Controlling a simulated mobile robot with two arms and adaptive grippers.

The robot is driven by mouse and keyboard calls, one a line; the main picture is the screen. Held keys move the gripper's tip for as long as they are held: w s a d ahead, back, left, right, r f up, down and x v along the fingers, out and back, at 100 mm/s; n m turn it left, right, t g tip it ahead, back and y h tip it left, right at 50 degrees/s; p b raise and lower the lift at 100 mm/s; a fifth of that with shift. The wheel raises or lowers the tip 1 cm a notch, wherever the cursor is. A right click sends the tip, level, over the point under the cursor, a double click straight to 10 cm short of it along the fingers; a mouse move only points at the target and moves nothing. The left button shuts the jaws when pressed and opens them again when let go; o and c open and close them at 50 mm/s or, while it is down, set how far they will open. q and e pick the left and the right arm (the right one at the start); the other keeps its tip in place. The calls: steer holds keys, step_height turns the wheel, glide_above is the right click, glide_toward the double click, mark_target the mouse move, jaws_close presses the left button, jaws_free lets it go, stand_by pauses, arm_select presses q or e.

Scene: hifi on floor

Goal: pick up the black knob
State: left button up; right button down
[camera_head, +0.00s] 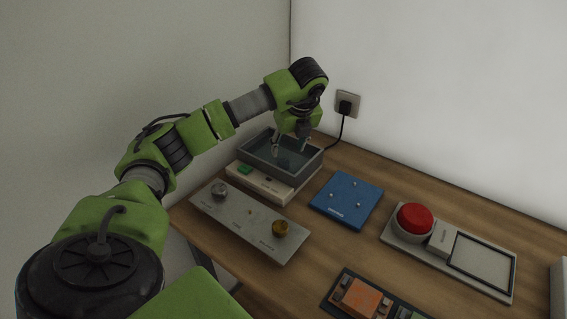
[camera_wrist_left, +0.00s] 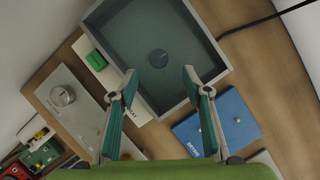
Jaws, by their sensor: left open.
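My right gripper is not in view.
A grey panel (camera_head: 235,215) with a silver and a gold knob lies in front of the box. A blue plate (camera_head: 345,198) is to its right. A red button (camera_head: 414,218) and an orange block (camera_head: 360,298) lie farther right. A cable runs to a wall socket (camera_head: 347,103).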

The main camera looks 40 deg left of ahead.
mark_target(283, 161)
arm_select(q)
steer(key=x, duration=0.2)
steer(key=shift+w+a+f, duration=0.1)
steer(key=shift+a+f, duration=0.05)
steer(key=shift+f, duration=0.2)
steer(key=p+x, duration=0.2)
steer(key=x, duration=0.2)
steer(key=shift+a, duration=0.2)
steer(key=shift+a+f, duration=0.2)
steer(key=shift+f, duration=0.35)
steer(key=c, duration=1)
